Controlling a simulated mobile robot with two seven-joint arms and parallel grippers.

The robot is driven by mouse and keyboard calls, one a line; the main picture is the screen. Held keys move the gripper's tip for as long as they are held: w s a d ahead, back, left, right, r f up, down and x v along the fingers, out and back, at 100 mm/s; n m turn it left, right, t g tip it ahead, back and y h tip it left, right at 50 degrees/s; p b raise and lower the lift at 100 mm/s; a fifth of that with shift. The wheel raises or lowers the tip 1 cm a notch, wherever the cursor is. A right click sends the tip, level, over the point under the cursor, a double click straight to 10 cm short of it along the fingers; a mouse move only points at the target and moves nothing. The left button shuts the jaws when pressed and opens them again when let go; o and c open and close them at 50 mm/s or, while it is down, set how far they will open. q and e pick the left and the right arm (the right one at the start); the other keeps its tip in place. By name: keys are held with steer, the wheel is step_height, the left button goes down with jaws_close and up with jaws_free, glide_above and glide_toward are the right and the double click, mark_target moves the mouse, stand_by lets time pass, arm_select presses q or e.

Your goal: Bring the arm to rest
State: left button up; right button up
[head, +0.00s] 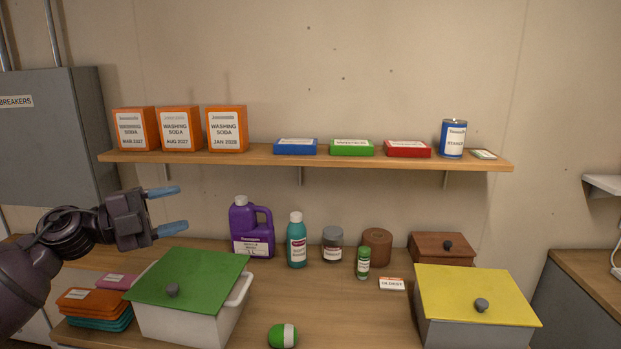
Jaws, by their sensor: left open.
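My left arm comes in from the left edge of the head view. Its gripper (170,210) is open and empty, with two blue fingertips apart and pointing right. It is in the air above the left part of the counter, in front of the wall and below the shelf. A white bin with a green lid (190,278) stands below and to the right of it. A purple jug (251,228) stands to the right of the fingertips, apart from them. My right gripper is not in view.
A wooden shelf (340,161) above holds orange washing soda boxes (227,129), small flat boxes and a blue can (453,139). The counter (330,290) holds bottles, jars, folded cloths (92,305), a yellow-lidded bin (474,296) and a green-and-white object (282,335). A grey breaker cabinet (50,140) is at left.

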arm_select(q)
steer(key=s+a+f+n+t+y, duration=0.25)
steer(key=f+n+t+y, duration=0.25)
steer(key=f+n+y, duration=0.5)
steer(key=s+a+f+n+t+y, duration=0.25)
steer(key=f+n+t, duration=0.25)
steer(key=f+n, duration=0.6)
steer(key=s+d+f+n+g+y, duration=0.1)
steer(key=s+f+n+g+y, duration=0.3)
steer(key=s+f, duration=1.8)
steer(key=shift+d+f+n+g, duration=0.25)
steer(key=shift+f+n+g, duration=0.35)
steer(key=shift+n+g, duration=0.55)
steer(key=shift+y, duration=0.25)
